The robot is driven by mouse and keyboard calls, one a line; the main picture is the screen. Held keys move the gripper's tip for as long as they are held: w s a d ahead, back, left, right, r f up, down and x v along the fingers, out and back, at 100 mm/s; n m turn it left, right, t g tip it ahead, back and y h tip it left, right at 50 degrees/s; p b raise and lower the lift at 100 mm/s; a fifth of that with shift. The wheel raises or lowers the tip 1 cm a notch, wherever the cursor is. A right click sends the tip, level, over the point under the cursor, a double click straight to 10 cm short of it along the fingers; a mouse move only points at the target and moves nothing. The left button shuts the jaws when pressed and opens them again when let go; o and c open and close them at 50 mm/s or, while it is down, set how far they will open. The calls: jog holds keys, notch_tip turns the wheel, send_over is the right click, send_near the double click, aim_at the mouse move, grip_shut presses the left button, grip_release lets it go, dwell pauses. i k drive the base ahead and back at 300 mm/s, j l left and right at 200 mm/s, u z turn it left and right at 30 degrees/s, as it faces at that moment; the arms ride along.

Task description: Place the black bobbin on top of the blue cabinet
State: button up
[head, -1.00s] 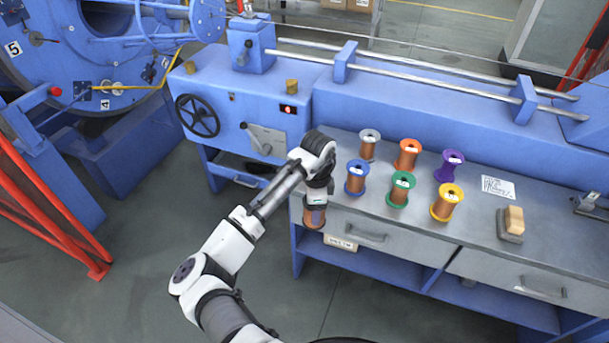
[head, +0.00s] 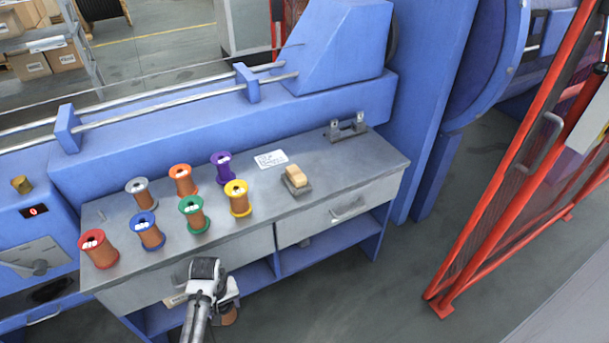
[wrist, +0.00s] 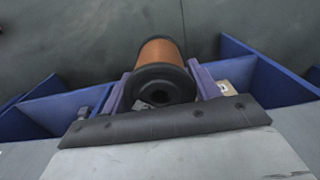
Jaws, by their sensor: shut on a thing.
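The black bobbin (wrist: 163,83), with black flanges and copper-coloured wire, is between the two fingers of my gripper (wrist: 160,92) in the wrist view. The gripper is shut on it. In the head view my gripper (head: 222,303) is in front of the workbench's front edge, with the bobbin (head: 229,317) partly hidden beneath it. Blue bodies stand around the bench: a low housing with a red display (head: 35,211) at the left, a sloped housing (head: 336,48) behind, and a tall blue panel (head: 425,100) at the right. I cannot tell which is the blue cabinet.
The grey workbench (head: 330,180) holds several coloured bobbins, including a red one (head: 99,249) and a yellow one (head: 237,198), a white label (head: 270,159) and a tan-topped block (head: 296,178). Its right end is mostly clear. A red mesh fence (head: 505,190) stands at the right.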

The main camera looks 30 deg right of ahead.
aim_at(353, 160)
jog(key=z, duration=0.9)
jog(key=j+z, duration=0.15)
jog(key=z, duration=0.3)
jog(key=i+j+z, duration=0.1)
jog(key=j+z, duration=0.15)
jog(key=z, duration=0.25)
jog(key=j+z, duration=0.6)
jog(key=k+j+z, duration=0.1)
jog(key=j, duration=0.35)
jog(key=j+z, duration=0.1)
jog(key=j, duration=0.35)
jog(key=k+j+z, duration=0.1)
jog(key=j, duration=0.3)
jog(key=k+j, duration=0.05)
jog(key=k, duration=0.05)
